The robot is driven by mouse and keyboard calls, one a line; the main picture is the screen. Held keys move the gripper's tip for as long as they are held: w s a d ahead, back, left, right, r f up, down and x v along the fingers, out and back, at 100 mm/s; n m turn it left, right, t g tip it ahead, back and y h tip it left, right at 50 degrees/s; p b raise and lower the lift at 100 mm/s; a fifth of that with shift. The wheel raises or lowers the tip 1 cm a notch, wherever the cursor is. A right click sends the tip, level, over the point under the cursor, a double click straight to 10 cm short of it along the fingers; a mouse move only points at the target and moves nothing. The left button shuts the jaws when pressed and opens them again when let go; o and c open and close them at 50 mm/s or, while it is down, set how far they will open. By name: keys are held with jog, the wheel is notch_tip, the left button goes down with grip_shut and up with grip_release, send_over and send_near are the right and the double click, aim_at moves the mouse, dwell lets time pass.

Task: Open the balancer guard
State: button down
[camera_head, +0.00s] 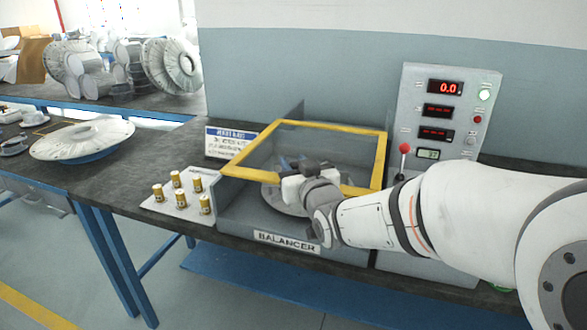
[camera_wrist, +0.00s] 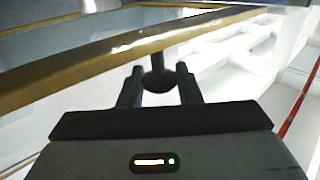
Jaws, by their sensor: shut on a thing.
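The balancer guard (camera_head: 352,126) is a clear panel in a yellow frame on the grey balancer (camera_head: 235,218). Its front edge appears raised above the balancer's base, so the guard looks partly open and tilted. In the wrist view its yellow bar (camera_wrist: 75,68) runs slantwise just beyond the fingers. A dark rounded handle (camera_wrist: 158,83) on a short stem sits between the fingers. My gripper (camera_head: 300,170) is at the guard's front edge; in the wrist view (camera_wrist: 160,92) it is shut on this handle. My arm and gripper hide part of the front edge.
A control panel (camera_head: 438,110) with red displays and a red-knobbed lever (camera_head: 404,150) stands right of the guard, close to my arm. Several brass weights (camera_head: 181,196) stand on a plate at left. A sign (camera_head: 230,142) stands behind. A large disc (camera_head: 82,138) lies further left.

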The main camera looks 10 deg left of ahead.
jog(key=c, duration=1.1)
grip_release()
jog(key=shift+o, duration=0.2)
jog(key=v, duration=0.7)
jog(key=shift+s+d, duration=0.2)
jog(key=shift+s, duration=0.15)
jog(key=shift+c, duration=0.5)
